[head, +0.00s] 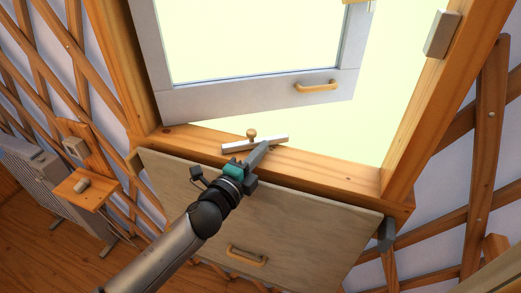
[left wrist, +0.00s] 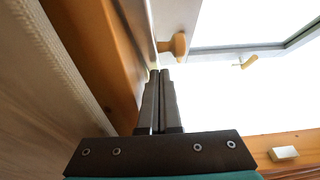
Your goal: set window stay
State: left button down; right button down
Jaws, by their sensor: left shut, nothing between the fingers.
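The window sash (head: 180,104) is pale grey and stands swung open, with a wooden handle (head: 318,86) on its lower rail. The window stay (head: 272,139) is a light grey bar with a round wooden knob (head: 251,133), lying along the wooden sill (head: 330,170). My left gripper (head: 264,147) is shut and empty, its tips at the near side of the bar, right of the knob. In the left wrist view the closed fingertips (left wrist: 160,73) sit just below the knob (left wrist: 179,45). I cannot tell whether they touch the bar. My right gripper is not in view.
A wooden panel (head: 180,190) with a handle (head: 247,256) is below the sill. A grey block (head: 442,35) is on the right frame post. Left are a small wooden shelf (head: 84,187) and a radiator (head: 45,180). The window opening right of the sash is clear.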

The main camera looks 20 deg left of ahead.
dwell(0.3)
pick_arm(q)
jog(key=shift+w+a+n+y, duration=0.1)
jog(key=shift+w+n+y, duration=0.25)
jog(key=shift+y, duration=0.3)
jog(key=shift+w+n+y, duration=0.2)
jog(key=shift+n+y, duration=0.25)
jog(key=shift+y, duration=0.2)
